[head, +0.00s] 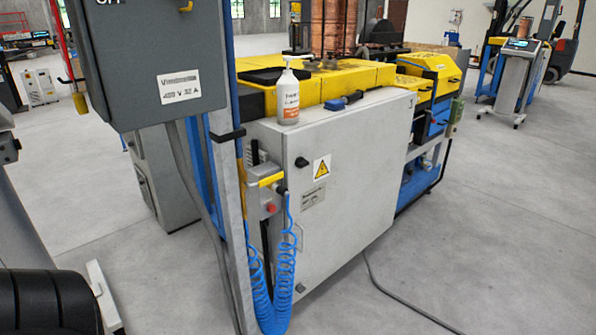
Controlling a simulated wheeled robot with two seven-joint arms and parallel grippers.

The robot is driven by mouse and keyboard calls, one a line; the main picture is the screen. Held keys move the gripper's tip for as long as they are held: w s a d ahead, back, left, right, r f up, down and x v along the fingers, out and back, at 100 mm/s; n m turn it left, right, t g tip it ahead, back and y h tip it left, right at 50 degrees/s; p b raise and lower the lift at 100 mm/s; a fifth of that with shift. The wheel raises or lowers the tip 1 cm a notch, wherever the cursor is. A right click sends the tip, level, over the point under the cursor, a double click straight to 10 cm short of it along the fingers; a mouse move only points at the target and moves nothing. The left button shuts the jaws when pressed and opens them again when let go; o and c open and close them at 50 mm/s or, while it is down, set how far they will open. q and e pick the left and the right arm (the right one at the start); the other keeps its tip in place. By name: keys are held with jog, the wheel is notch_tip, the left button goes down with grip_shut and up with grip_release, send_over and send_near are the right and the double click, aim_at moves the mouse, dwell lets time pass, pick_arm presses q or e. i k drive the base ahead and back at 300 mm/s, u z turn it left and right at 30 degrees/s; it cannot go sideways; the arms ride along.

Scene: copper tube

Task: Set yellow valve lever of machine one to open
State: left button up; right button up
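A small yellow lever (270,180) sits on a grey valve unit (258,197), fixed by a grey upright post on the left side of the machine's front. The lever lies nearly level, tilted slightly up to the right. A red round part (270,208) shows just below it. A blue coiled air hose (285,262) hangs from a dark fitting beside the lever's right end. The machine (345,80) has yellow covers and a blue frame. Neither of my grippers is in view, and nothing touches the lever.
A white cabinet (350,190) with a warning sign stands right behind the valve. A grey electrical box (155,60) overhangs at upper left. A black cable (400,305) lies on the floor.

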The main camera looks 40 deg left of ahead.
aim_at(270, 180)
jog(key=i, duration=4)
jog(key=u, duration=5.05)
